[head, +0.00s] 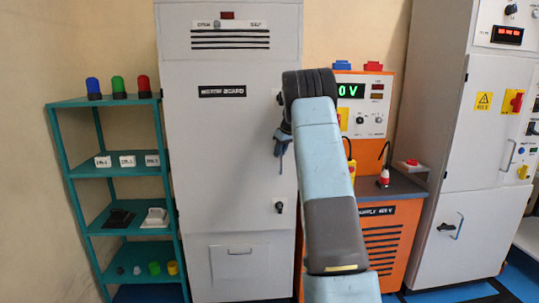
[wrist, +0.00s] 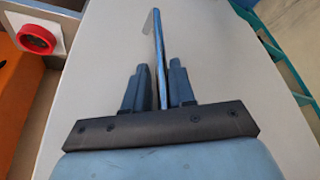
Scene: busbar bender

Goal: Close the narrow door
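The tall, narrow grey door (head: 225,150) fills the front of the grey cabinet labelled MOTOR BOARD in the head view. It looks nearly flush, and I cannot tell if a small gap is left. Its pale surface also fills much of the wrist view (wrist: 240,70). A thin metal handle (wrist: 160,55) stands out from it, bent at its far end. My gripper (wrist: 159,85) has one finger on each side of this handle, very close to it, and looks shut on it. In the head view my gripper (head: 284,138) is at the door's right edge, partly hidden by my arm.
A teal shelf (head: 112,170) with lamps and small parts stands left of the cabinet. An orange and grey power supply unit (head: 385,235) stands to the right, behind my arm. Another grey cabinet (head: 470,190) stands farther right.

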